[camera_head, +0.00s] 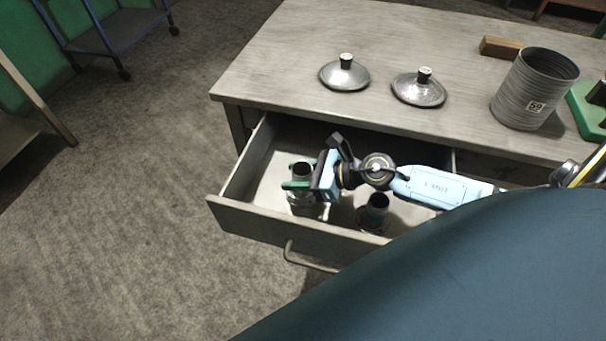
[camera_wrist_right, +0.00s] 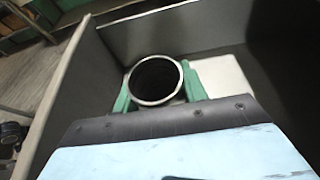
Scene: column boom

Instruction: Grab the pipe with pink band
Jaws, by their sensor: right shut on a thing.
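My right gripper (camera_head: 299,176) reaches into the open drawer from the right, with its green fingers shut around an upright pipe (camera_head: 302,199). In the right wrist view the round, dark mouth of this pipe (camera_wrist_right: 156,80) sits between the green fingers (camera_wrist_right: 158,92). No pink band shows on it; the fingers cover part of its side. I cannot tell whether its foot touches the drawer floor. A second upright pipe (camera_head: 376,207) with a dark top stands in the drawer to the right, below my right arm, and no pink band shows on it either. My left gripper is not in view.
The drawer (camera_head: 262,221) is pulled out, with walls close around the gripper. On the tabletop (camera_head: 290,45) above are two metal lids (camera_head: 345,76) (camera_head: 418,91), a ribbed grey can (camera_head: 530,90), a wooden block (camera_head: 501,47) and a green object (camera_head: 588,112). Open floor lies left.

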